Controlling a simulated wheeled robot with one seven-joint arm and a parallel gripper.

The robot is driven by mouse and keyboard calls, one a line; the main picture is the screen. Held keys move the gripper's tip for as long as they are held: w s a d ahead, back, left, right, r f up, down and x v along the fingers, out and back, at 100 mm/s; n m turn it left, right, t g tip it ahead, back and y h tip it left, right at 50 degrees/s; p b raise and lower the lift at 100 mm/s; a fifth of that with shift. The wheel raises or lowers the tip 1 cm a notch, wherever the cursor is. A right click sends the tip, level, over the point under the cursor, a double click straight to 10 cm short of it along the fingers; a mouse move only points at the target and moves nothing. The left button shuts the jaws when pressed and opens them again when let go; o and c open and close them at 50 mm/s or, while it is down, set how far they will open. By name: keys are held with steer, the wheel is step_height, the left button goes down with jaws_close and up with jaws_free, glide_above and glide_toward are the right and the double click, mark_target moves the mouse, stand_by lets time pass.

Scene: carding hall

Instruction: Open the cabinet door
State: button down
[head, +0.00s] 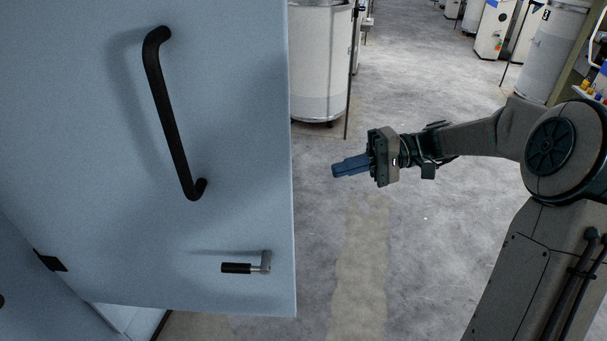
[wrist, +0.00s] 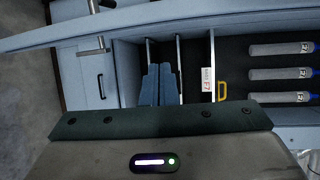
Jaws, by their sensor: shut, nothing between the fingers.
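The light blue cabinet door (head: 230,130) fills the left of the head view, with a long black bar handle (head: 172,115) and, lower down, a small lever with a black grip (head: 238,268). In the wrist view the door (wrist: 130,24) shows as a long slanting edge across the top, standing away from the cabinet, whose inside is visible. My gripper (head: 338,171) is shut and empty, with blue fingers, to the right of the door's free edge and apart from both handles. In the wrist view the fingers (wrist: 158,75) overlap the open cabinet interior.
Inside the cabinet are upright dividers, a label (wrist: 208,84) and several grey cylinders (wrist: 280,73). A white drum (head: 320,65) stands on the floor behind the door edge. More machines and drums stand at the back right. Grey floor (head: 440,240) around my gripper is clear.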

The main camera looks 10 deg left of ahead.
steer(key=s+a+r+y+p, duration=0.1)
steer(key=s+a+y, duration=0.1)
steer(key=s+a, duration=0.3)
steer(key=shift+s+a+r+n, duration=0.25)
steer(key=shift+a+n, duration=0.15)
steer(key=shift+a, duration=1.05)
steer(key=shift+w, duration=0.1)
